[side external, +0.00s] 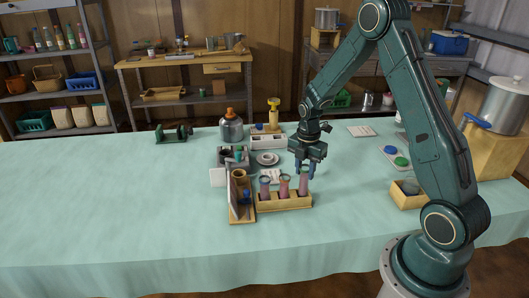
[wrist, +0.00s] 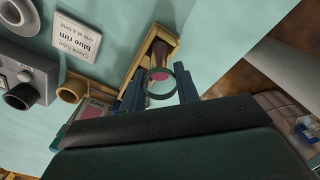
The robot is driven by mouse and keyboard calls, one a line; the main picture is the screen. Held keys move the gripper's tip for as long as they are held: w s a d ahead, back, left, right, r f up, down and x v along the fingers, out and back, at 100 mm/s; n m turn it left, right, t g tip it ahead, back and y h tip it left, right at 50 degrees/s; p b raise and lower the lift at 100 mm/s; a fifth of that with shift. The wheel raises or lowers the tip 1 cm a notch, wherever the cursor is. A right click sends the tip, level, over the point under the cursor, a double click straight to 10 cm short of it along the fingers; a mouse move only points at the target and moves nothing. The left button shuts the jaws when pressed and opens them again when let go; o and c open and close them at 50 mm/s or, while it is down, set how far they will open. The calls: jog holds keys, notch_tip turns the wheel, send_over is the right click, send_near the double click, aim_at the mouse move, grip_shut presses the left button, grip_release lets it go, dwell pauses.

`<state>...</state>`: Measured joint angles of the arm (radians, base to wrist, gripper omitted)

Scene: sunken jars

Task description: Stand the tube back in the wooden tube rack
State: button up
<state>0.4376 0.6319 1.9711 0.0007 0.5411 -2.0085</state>
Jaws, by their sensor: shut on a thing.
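The wooden tube rack (side external: 290,205) stands on the cloth in the side view, with its edge also in the wrist view (wrist: 134,72). Two pinkish tubes (side external: 265,188) (side external: 284,187) stand upright in its left and middle parts. My gripper (side external: 305,172) is shut on a third pinkish tube (side external: 303,184), upright at the rack's right end. Its rim sits a little higher than the others. Its round dark-green rim (wrist: 161,93) shows between the fingers in the wrist view. Its lower end is hidden, so I cannot tell whether it rests in the rack.
A wooden box-like stand (side external: 240,207) is close left of the rack. Behind are a card about a blue rim (wrist: 80,40), a grey block (side external: 233,157) and a white ring-shaped dish (side external: 268,158). A small wooden tray (side external: 407,200) is at right. The cloth in front is clear.

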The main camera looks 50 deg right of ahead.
jog(key=shift+f, duration=1.05)
jog(key=shift+f, duration=0.55)
jog(key=o, duration=1.1)
jog(key=shift+r, duration=0.1)
notch_tip(320, 180, up, 14)
dwell(0.3)
notch_tip(320, 180, up, 5)
send_over(305, 176)
jog(key=w+d, duration=0.1)
jog(key=d, duration=0.1)
jog(key=shift+a+r, duration=0.25)
jog(key=shift+r, duration=0.1)
